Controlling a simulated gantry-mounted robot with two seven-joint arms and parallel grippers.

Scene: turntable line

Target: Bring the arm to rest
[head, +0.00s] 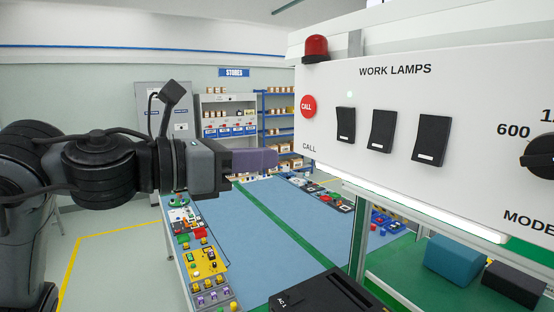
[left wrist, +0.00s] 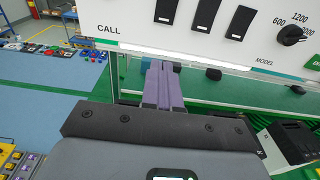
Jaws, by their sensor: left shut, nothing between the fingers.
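My left gripper (head: 255,160) is at the middle of the head view, its arm coming in from the left. Its purple fingers are shut with nothing between them, and they show closed together in the left wrist view (left wrist: 162,82). In the head view the fingers point right, toward the white WORK LAMPS panel (head: 470,95), below its red CALL button (head: 309,106). I cannot tell how far the fingertips are from the panel. My right gripper is not in either view.
The panel carries black rocker switches (head: 381,131), a black MODEL knob (head: 543,157) and a red lamp (head: 316,48). Below lies a blue table (head: 275,210) with small parts along its sides. A teal block (head: 453,260) sits at the right. Shelves (head: 228,105) stand behind.

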